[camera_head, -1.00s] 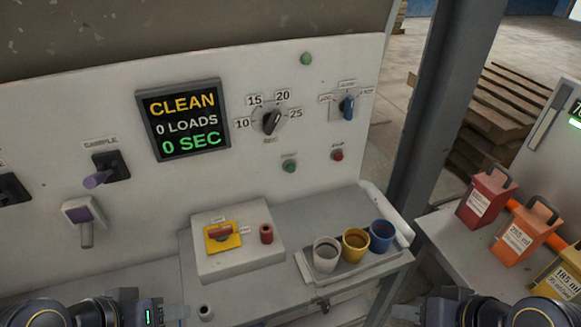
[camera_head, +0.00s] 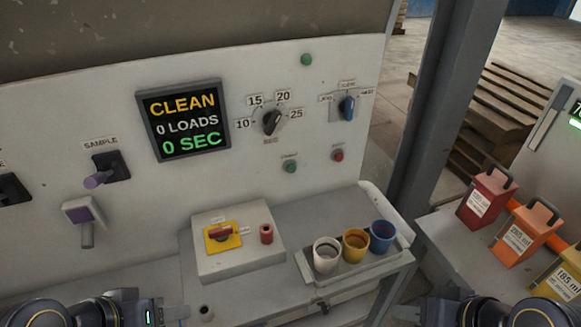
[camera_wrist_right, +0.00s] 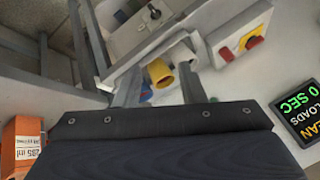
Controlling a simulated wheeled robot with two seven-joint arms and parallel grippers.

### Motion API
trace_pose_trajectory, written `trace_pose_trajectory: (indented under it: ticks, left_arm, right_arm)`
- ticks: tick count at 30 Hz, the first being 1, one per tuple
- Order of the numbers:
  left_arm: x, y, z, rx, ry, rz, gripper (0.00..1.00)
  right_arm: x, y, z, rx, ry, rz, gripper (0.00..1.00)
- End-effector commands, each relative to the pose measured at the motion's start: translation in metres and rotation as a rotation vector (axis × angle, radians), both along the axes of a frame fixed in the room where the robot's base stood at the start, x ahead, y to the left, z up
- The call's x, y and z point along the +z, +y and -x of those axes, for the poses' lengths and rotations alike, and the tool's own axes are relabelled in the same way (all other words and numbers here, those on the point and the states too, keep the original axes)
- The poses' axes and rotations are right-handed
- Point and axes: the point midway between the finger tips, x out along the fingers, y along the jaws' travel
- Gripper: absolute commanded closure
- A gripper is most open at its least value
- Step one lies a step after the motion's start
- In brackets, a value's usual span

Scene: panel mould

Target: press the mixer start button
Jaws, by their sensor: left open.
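A green button (camera_head: 290,166) with a small label above it, too blurred to read surely, sits low on the white panel (camera_head: 200,190). A red button (camera_head: 338,155) sits to its right. The display (camera_head: 183,120) reads CLEAN, 0 LOADS, 0 SEC. My left gripper (camera_head: 178,313) is open at the bottom left, well below and left of the green button. My right gripper (camera_head: 425,312) is at the bottom right, apart from the panel. In the right wrist view its fingers (camera_wrist_right: 159,80) are spread, with nothing seen held; cups show beyond them.
A black timer knob (camera_head: 272,121) and a blue selector (camera_head: 347,107) are above the buttons. A box with a red switch (camera_head: 220,233) and a tray (camera_head: 345,278) of cups stand below. Coloured canisters (camera_head: 487,200) stand right, beyond a grey post (camera_head: 440,100).

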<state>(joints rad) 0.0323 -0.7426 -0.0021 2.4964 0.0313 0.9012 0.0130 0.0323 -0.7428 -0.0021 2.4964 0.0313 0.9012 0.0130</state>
Motion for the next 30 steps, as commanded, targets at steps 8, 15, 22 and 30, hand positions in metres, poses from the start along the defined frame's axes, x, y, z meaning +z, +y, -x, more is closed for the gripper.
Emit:
trace_pose_trajectory:
  ticks: [8, 15, 22, 30]
  left_arm:
    - [0.0000, 0.0000, 0.0000, 0.000, 0.000, 0.000, 0.51]
    - [0.0000, 0.0000, 0.0000, 0.000, 0.000, 0.000, 0.51]
    - [0.0000, 0.0000, 0.0000, 0.000, 0.000, 0.000, 0.51]
    - [0.0000, 0.0000, 0.0000, 0.000, 0.000, 0.000, 0.51]
  right_arm:
    - [0.0000, 0.0000, 0.0000, 0.000, 0.000, 0.000, 0.64]
    - [0.0000, 0.0000, 0.0000, 0.000, 0.000, 0.000, 0.83]
    - [0.0000, 0.0000, 0.0000, 0.000, 0.000, 0.000, 1.00]
    - [0.0000, 0.0000, 0.0000, 0.000, 0.000, 0.000, 1.00]
